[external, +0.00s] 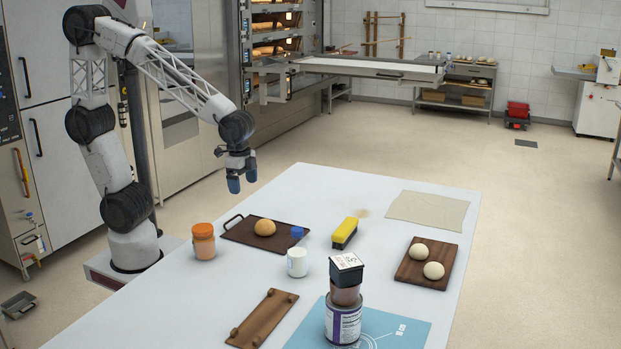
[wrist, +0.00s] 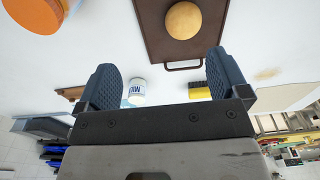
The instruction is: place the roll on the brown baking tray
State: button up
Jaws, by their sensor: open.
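The golden-brown round roll (external: 265,227) sits on the dark brown baking tray (external: 240,236), which has a handle at its left end. In the wrist view the roll (wrist: 183,20) is at the top, resting on the tray (wrist: 152,32), with a handle on the tray's near edge. My gripper (external: 242,177) hangs in the air to the left of the tray and above table height, apart from the roll. Its fingers (wrist: 160,70) are spread with nothing between them.
An orange-lidded jar (external: 204,241) stands left of the tray. A white container (external: 297,263) and yellow brush (external: 344,233) stand to its right.

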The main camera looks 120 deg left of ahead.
jog(key=s+d+r+t, duration=0.1)
jog(key=s+d+r, duration=0.2)
jog(key=s, duration=0.6)
jog(key=s+d+r+t, duration=0.1)
jog(key=s+d+r, duration=0.2)
jog(key=s, duration=0.6)
jog(key=shift+d, duration=1.25)
